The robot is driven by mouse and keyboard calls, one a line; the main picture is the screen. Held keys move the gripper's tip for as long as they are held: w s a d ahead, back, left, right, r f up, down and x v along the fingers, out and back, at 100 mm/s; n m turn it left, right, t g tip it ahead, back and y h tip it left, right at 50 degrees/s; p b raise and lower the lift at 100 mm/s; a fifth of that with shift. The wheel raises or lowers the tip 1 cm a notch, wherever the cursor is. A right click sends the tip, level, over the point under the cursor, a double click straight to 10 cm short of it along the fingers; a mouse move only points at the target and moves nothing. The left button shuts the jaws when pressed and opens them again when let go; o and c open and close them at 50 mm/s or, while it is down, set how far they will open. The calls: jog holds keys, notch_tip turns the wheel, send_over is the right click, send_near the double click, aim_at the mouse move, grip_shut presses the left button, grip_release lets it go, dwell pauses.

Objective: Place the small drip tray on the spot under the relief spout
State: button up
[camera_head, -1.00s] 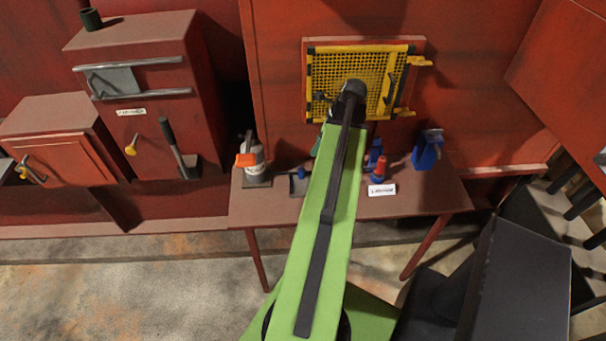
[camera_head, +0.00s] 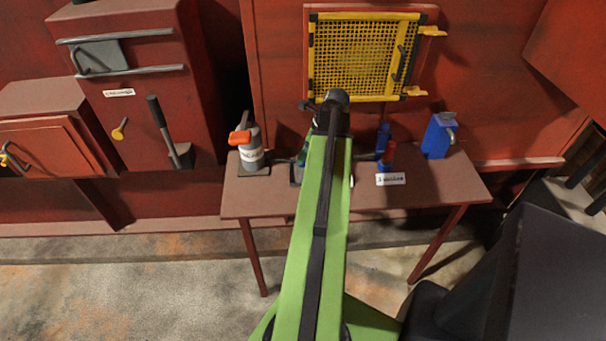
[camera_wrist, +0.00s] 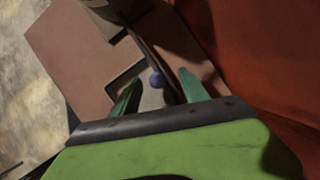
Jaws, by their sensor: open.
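My gripper (camera_wrist: 160,77) is open, its two green fingers pointing at the table in the wrist view. A small dark-rimmed tray (camera_wrist: 126,77), apparently the drip tray, lies on the table beyond and between the fingertips. In the head view, only a dark edge of the tray (camera_head: 296,175) shows left of my arm, which hides the rest. A grey unit with an orange handle (camera_head: 250,150) stands to its left; I cannot tell whether it bears the relief spout.
The brown table (camera_head: 430,195) also carries a blue fixture (camera_head: 438,136), a red-and-blue item (camera_head: 387,152) and a white label (camera_head: 390,179). A yellow mesh guard (camera_head: 360,60) is on the wall behind. The table's front right is clear.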

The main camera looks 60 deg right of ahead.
aim_at(303, 168)
jog(key=b+x, duration=0.2)
jog(key=x, duration=0.1)
jog(key=shift+f, duration=0.3)
jog(key=shift+r, duration=0.1)
grip_shut()
